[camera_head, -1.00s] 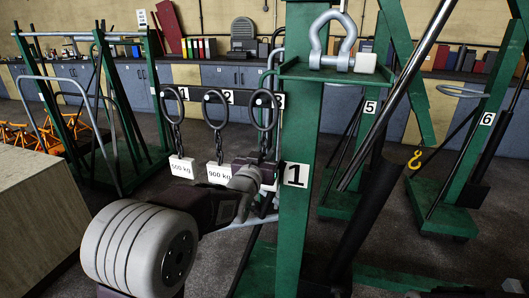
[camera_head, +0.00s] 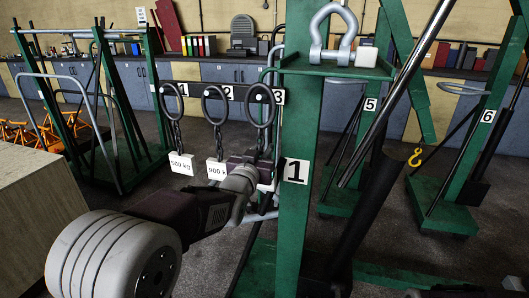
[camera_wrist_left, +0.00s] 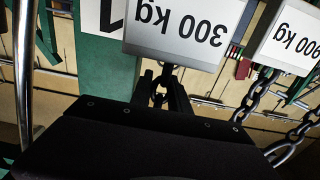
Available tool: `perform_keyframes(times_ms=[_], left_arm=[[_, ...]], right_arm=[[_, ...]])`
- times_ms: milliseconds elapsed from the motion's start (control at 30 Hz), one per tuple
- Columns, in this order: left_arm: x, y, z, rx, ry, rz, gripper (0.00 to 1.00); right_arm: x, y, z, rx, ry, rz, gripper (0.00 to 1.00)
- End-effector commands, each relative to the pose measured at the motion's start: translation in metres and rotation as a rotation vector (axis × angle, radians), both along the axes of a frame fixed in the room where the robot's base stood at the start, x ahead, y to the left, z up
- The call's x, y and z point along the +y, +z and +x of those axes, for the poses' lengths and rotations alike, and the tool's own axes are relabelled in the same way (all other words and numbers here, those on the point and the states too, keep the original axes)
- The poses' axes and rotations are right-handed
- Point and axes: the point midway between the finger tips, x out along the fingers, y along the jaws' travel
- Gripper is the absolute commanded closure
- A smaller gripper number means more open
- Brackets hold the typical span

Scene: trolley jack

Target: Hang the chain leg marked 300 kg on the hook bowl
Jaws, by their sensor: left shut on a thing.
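The chain leg marked 300 kg hangs by its ring (camera_head: 259,108) at the place numbered 3 on the dark rail. Its white tag (camera_wrist_left: 185,30) shows upside down in the left wrist view. My left gripper (camera_wrist_left: 165,95) is shut on its chain close to the tag. In the head view my left gripper (camera_head: 256,168) is at the lower part of this leg and mostly hides the tag. A yellow hook (camera_head: 415,157) hangs to the right, apart from the gripper.
The legs marked 500 kg (camera_head: 181,163) and 900 kg (camera_head: 217,169) hang close to the left of the gripper. A green post (camera_head: 297,225) stands just to its right, with a grey shackle (camera_head: 333,30) on its plate. Slanted bars stand between post and hook.

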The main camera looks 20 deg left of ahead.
Motion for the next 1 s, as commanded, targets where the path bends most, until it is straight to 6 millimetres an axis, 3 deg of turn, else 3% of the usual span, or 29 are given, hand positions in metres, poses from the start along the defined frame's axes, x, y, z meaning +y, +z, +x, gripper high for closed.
perform_keyframes(times_ms=[700, 1000], left_arm=[[0.001, 0.002, -0.040, -0.006, 0.000, 0.001, 1.00], [0.002, 0.003, -0.042, -0.006, 0.000, 0.000, 1.00]], right_arm=[[0.000, -0.014, 0.000, 0.000, 0.000, 0.000, 0.53], [0.000, -0.014, 0.000, 0.000, 0.000, 0.000, 0.53]])
